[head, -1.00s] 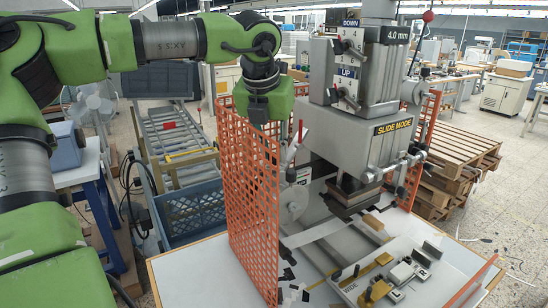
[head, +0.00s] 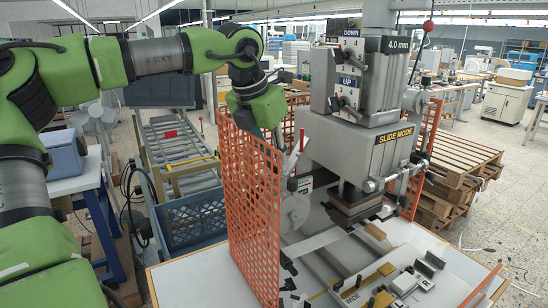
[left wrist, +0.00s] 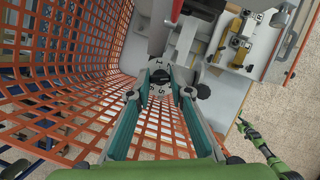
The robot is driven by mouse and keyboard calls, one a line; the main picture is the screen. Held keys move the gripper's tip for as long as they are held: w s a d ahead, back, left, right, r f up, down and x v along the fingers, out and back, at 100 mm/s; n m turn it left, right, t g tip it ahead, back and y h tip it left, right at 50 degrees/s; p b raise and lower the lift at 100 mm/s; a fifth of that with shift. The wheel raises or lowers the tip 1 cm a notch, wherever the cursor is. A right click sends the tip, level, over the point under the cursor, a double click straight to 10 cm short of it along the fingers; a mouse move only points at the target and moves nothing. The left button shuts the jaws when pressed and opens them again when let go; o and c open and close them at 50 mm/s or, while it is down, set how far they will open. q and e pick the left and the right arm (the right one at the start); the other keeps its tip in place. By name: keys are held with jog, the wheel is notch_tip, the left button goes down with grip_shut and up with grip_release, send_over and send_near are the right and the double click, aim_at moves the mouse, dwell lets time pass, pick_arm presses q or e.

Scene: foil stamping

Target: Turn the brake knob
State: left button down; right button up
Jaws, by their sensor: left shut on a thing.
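In the head view my left wrist reaches down behind the orange mesh guard, beside the foil stamping press (head: 365,125). The mesh and the press side hide the knob and most of the fingers there. A small green arm that looks like my right one shows in the left wrist view, with its dark gripper (left wrist: 243,125) too small to read.
The orange mesh guard (head: 250,200) stands close along my left gripper. The press bed with yellow and metal fittings (head: 385,270) lies in front. A blue crate (head: 195,218) and a roller conveyor (head: 175,145) stand left of the guard.

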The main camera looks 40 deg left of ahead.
pick_arm(q)
jog(key=c, duration=1.8)
grip_release()
jog(key=shift+c, duration=0.2)
jog(key=v, duration=1.2)
